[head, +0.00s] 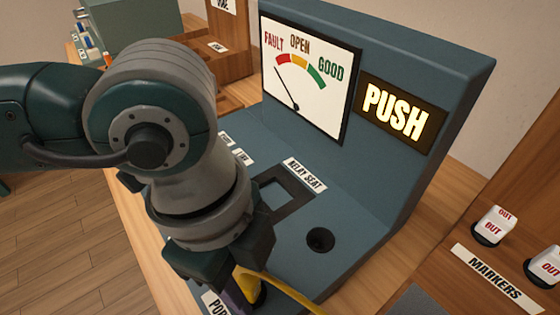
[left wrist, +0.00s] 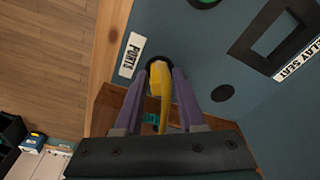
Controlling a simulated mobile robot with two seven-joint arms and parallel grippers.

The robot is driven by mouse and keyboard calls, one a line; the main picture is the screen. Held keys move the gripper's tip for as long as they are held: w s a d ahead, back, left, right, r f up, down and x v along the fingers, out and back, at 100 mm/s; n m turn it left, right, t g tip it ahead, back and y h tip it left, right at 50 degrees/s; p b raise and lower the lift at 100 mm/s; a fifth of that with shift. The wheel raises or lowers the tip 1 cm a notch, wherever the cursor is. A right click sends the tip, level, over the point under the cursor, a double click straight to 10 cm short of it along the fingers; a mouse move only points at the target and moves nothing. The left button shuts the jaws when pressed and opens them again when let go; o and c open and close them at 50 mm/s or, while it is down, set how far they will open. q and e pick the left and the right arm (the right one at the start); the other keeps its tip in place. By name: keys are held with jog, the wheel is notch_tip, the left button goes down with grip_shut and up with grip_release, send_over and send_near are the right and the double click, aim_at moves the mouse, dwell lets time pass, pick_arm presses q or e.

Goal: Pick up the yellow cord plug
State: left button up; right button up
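The yellow cord plug (left wrist: 158,80) sits in a dark round hole beside the PORTS label (left wrist: 131,55) in the left wrist view. In the head view the plug (head: 248,287) is partly hidden by my left gripper (head: 240,292), and its yellow cord (head: 290,288) runs off to the lower right. In the left wrist view the purple fingers of my left gripper (left wrist: 158,92) stand on either side of the plug, with narrow gaps showing, so it looks open around it. My right gripper is not in view.
A second, empty hole (head: 320,239) lies right of the plug on the blue console. The RELAY SEAT recess (head: 285,195) is behind it. The upright panel has a gauge (head: 305,75) and a lit PUSH sign (head: 396,110). White OUT markers (head: 494,226) stand at the right.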

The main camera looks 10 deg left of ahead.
aim_at(247, 279)
pick_arm(q)
grip_shut()
notch_tip(247, 279, up, 20)
jog(key=p, duration=0.2)
jog(key=shift+p, duration=0.3)
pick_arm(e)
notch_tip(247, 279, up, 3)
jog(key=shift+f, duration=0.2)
